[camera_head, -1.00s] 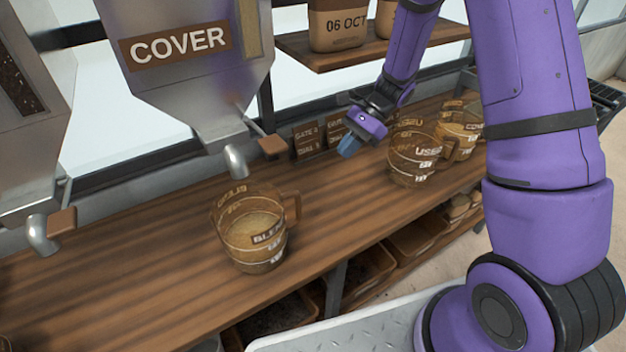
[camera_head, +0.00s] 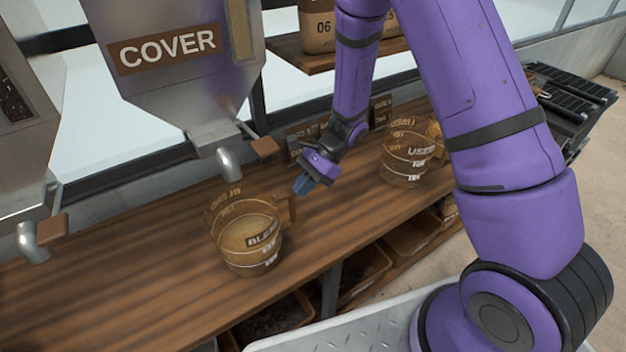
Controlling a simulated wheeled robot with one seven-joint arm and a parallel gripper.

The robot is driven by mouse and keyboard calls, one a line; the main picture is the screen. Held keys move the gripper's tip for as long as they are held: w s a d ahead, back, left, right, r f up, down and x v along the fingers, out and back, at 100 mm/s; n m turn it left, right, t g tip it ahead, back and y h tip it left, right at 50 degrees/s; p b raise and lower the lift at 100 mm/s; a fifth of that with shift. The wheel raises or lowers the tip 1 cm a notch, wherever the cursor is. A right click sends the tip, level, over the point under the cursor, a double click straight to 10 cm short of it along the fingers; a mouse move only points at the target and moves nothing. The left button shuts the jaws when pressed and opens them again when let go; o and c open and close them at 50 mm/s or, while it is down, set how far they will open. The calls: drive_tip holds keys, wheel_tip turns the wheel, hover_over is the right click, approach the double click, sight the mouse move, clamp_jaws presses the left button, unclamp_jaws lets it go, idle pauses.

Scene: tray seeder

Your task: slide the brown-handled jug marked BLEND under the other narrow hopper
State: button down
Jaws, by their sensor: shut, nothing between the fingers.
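The jug marked BLEND (camera_head: 247,236), with a brown handle (camera_head: 287,212) on its right side, stands upright on the wooden bench, holding pale grainy stuff. It is in front of and a little below the spout of the hopper labelled COVER (camera_head: 185,75). Another hopper (camera_head: 28,130) with a bent metal spout (camera_head: 33,243) is at the left edge; its label is out of view. My gripper (camera_head: 303,184) is shut and empty, just right of the jug's handle and above the bench, apart from the jug.
A jug marked USSE or similar (camera_head: 406,160) stands to the right on the bench, with another jug partly hidden behind my arm. Small brown cards (camera_head: 300,145) lean at the back. The bench (camera_head: 120,285) left of the BLEND jug is clear. Bins sit below.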

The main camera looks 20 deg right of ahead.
sight(273, 201)
drive_tip(key=shift+a, duration=0.25)
drive_tip(key=a, duration=0.2)
drive_tip(key=s+a, duration=0.1)
drive_tip(key=a, duration=0.2)
drive_tip(key=s+a, duration=0.1)
drive_tip(key=a, duration=0.1)
drive_tip(key=shift+s+a, duration=0.15)
drive_tip(key=shift+a, duration=0.05)
drive_tip(key=shift+d, duration=0.1)
